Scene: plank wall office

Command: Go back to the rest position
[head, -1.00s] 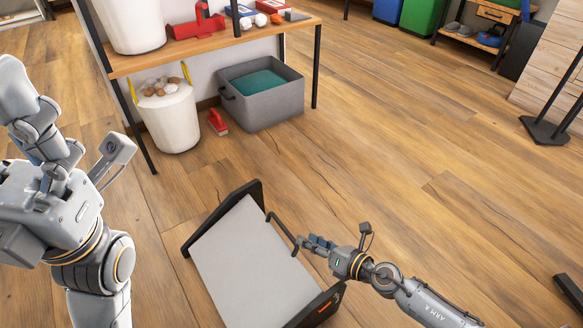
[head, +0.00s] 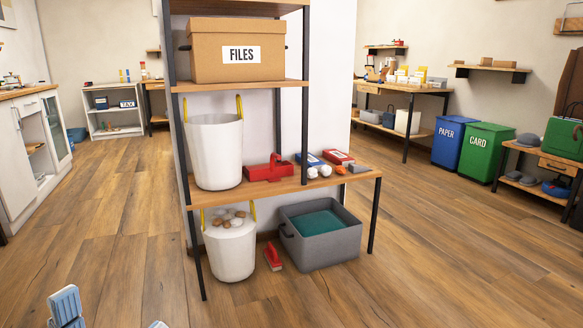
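The tip of what looks like my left gripper (head: 66,307) pokes into the bottom left corner of the head view, over bare floor. Only a pale blue-grey end piece shows, so its opening cannot be made out. A small pale piece at the bottom edge beside it is too cut off to tell. I see nothing held. My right gripper and arm are not in view.
A black-framed shelf (head: 290,187) stands ahead with a FILES box (head: 237,65), white baskets (head: 214,150) and a grey bin (head: 318,250) below. A red brush (head: 272,257) is on the floor. Blue (head: 453,142) and green bins (head: 484,150) stand right. Floor is open left and right.

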